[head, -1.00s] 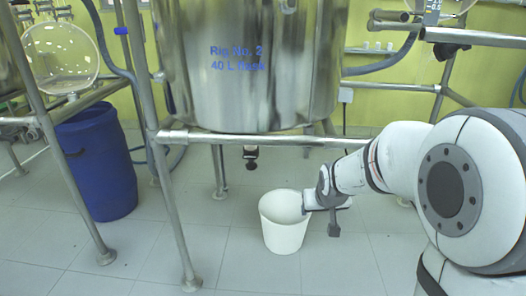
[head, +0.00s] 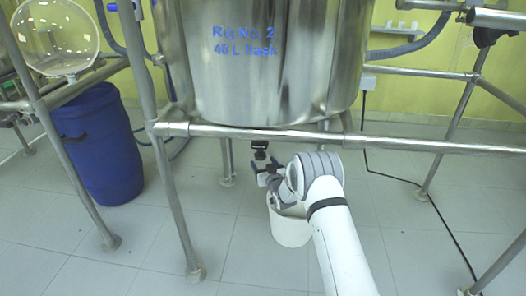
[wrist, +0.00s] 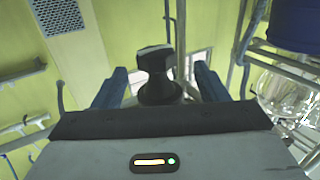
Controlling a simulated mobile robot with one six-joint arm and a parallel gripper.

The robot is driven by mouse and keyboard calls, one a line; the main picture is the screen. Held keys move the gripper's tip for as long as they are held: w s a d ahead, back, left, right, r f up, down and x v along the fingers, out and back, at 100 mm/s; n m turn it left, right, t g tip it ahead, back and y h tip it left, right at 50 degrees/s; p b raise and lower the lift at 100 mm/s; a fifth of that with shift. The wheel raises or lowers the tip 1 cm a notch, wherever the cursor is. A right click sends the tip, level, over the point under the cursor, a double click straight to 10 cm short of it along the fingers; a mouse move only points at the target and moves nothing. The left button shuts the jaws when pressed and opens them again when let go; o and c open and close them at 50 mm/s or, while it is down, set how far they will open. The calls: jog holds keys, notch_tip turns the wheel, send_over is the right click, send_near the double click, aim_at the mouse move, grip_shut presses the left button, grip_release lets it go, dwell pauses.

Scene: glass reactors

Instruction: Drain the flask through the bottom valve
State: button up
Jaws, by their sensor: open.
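The steel flask vessel marked "Rig No. 2" (head: 265,75) hangs in a pipe frame. Its black bottom valve (head: 259,152) sticks out below the vessel. My gripper (head: 266,168) is open just below and beside the valve, partly hidden by my own wrist. In the wrist view the dark valve knob (wrist: 157,68) stands between the two spread blue fingers (wrist: 160,88), with gaps visible on both sides. A white bucket (head: 291,229) stands on the floor under the valve area, its top partly covered by my arm.
A horizontal frame pipe (head: 350,140) crosses in front of the vessel just above my arm. A blue barrel (head: 98,145) stands at left beside a frame leg (head: 175,200). The tiled floor in front is clear. A black cable (head: 425,190) lies at right.

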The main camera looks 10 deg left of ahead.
aim_at(262, 160)
jog(key=shift+w+a+f, duration=0.15)
jog(key=shift+w, duration=0.1)
jog(key=b+x, duration=0.2)
jog(key=x, duration=0.3)
jog(key=shift+w+b, duration=0.3)
jog(key=shift+b, duration=0.1)
jog(key=shift+b+x, duration=0.3)
jog(key=shift+x, duration=0.55)
jog(key=shift+c, duration=0.2)
jog(key=c, duration=1)
jog(key=shift+o, duration=0.2)
jog(key=m+h, duration=0.2)
jog(key=h, duration=0.1)
jog(key=m+t+h, duration=0.1)
jog(key=m+h, duration=0.1)
jog(key=h, duration=0.1)
jog(key=d+m+t+h, duration=0.1)
jog(key=m+h, duration=0.1)
jog(key=h, duration=0.1)
jog(key=shift+w, duration=0.1)
jog(key=shift+d+m+g+h, duration=0.2)
jog(key=shift+m+g+h, duration=0.25)
jog(key=shift+m+h, duration=0.95)
jog(key=shift+d+m+g+h, duration=0.2)
jog(key=shift+m+g+h, duration=0.45)
jog(key=shift+h, duration=1.25)
